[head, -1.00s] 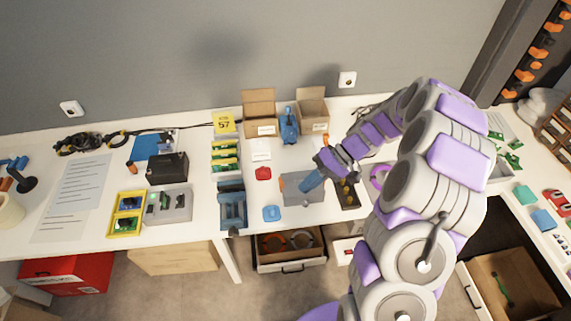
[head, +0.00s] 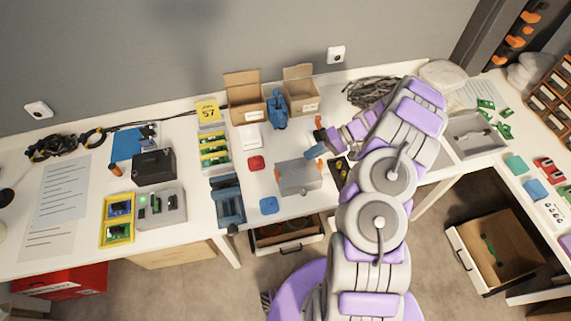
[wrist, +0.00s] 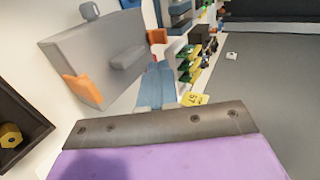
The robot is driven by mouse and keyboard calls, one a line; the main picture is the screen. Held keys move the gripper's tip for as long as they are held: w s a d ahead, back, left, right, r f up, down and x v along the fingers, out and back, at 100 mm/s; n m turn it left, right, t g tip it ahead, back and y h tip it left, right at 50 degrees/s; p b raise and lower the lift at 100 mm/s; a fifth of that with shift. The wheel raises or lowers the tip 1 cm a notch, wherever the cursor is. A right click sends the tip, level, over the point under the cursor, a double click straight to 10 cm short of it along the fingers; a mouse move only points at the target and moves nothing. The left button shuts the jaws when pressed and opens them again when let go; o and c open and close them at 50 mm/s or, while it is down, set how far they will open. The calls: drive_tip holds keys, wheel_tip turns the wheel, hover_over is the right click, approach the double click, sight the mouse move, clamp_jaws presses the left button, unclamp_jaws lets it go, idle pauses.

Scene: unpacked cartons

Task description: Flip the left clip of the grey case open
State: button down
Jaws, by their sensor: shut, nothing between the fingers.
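The grey case (head: 298,180) lies on the white table, in front of the two open cartons. In the wrist view the grey case (wrist: 85,50) shows a grey handle (wrist: 128,58) on its side, with a near orange clip (wrist: 84,90) and a far orange clip (wrist: 157,37). My gripper (head: 314,153) is at the case's back right edge in the head view. Its blue fingers (wrist: 157,85) are shut and empty, beside the handle side between the clips' ends. Contact with the case cannot be told.
A blue tool (head: 278,112) stands between the cartons (head: 243,98). A dark tray (head: 339,172) is right of the case. A red item (head: 255,163) and a blue item (head: 269,205) lie to its left. The table's front edge runs close to the case.

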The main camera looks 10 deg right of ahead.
sight(279, 174)
drive_tip(key=shift+a, duration=0.1)
drive_tip(key=b+x, duration=0.1)
drive_tip(key=x, duration=0.9)
drive_tip(key=shift+b, duration=0.4)
drive_tip(key=shift+a+r+h, duration=0.15)
drive_tip(key=shift+a+h, duration=0.15)
drive_tip(key=shift+h, duration=0.2)
drive_tip(key=shift+a+r+h+p, duration=0.2)
drive_tip(key=shift+a+h+p, duration=0.1)
drive_tip(key=shift+a+h, duration=0.3)
drive_tip(key=shift+a+r+h+p, duration=0.25)
drive_tip(key=shift+a+h, duration=0.1)
drive_tip(key=shift+h, duration=0.35)
drive_tip(key=a+h+p, duration=0.1)
drive_tip(key=h, duration=0.1)
drive_tip(key=a+h+p, duration=0.2)
drive_tip(key=shift+f, duration=0.35)
drive_tip(key=shift+d, duration=0.1)
